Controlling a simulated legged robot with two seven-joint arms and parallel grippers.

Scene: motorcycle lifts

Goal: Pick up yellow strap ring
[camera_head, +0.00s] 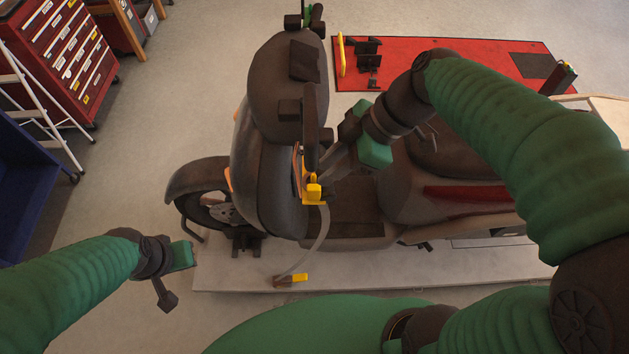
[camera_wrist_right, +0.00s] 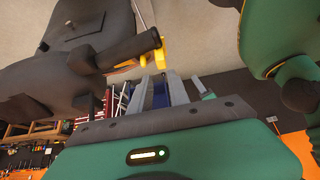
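A yellow strap ring (camera_head: 313,193) hangs beside the scooter's handlebar, at the top of a pale strap (camera_head: 321,230). The strap runs down to a second yellow piece (camera_head: 299,277) at the near edge of the lift platform. My right gripper (camera_head: 327,174) is right by the upper yellow piece. In the right wrist view my right gripper's two grey fingers (camera_wrist_right: 163,78) stand apart with nothing between them. The yellow piece (camera_wrist_right: 155,52) lies just past their tips; contact cannot be told. My left gripper (camera_head: 183,256) is at the lower left, away from the scooter; its fingers are unclear.
The dark scooter (camera_head: 340,222) stands on a pale lift platform (camera_head: 225,277), its front wheel at the left. A red lift platform (camera_head: 430,62) lies behind. A red tool cabinet (camera_head: 65,55) and a white ladder (camera_head: 45,115) stand at the left. The floor between is clear.

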